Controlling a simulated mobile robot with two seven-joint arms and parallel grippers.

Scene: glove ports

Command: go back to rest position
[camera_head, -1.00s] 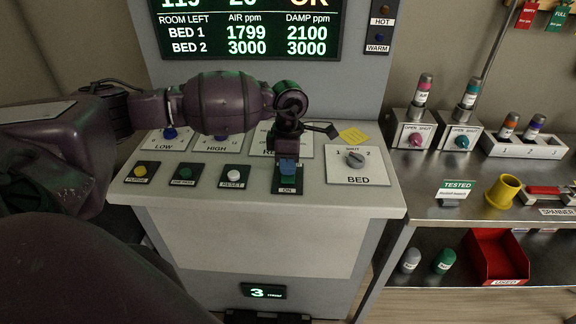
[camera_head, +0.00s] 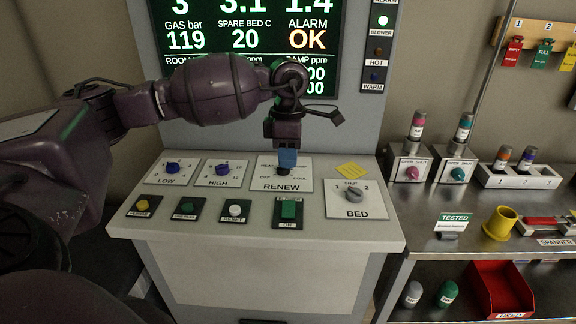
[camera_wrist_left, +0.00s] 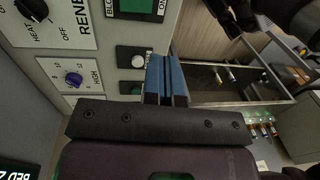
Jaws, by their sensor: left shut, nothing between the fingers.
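My left gripper (camera_head: 287,158) hangs fingers down over the sloped control panel (camera_head: 330,232), in front of the RENEW plate (camera_head: 303,183). Its blue fingertips are together with nothing between them, and they sit clear above the green ON switch (camera_head: 288,209). In the left wrist view the blue fingers (camera_wrist_left: 166,80) are side by side, with the panel beyond. My right gripper does not show in the head view. Dark parts at the top right of the left wrist view may be my right arm; its fingers cannot be made out.
The BED knob (camera_head: 353,195) stands right of the gripper, and a display (camera_head: 245,40) rises behind it. At right, a steel bench (camera_head: 410,236) holds dock boxes, a yellow cup (camera_head: 499,223) and a red bin (camera_head: 503,289) below.

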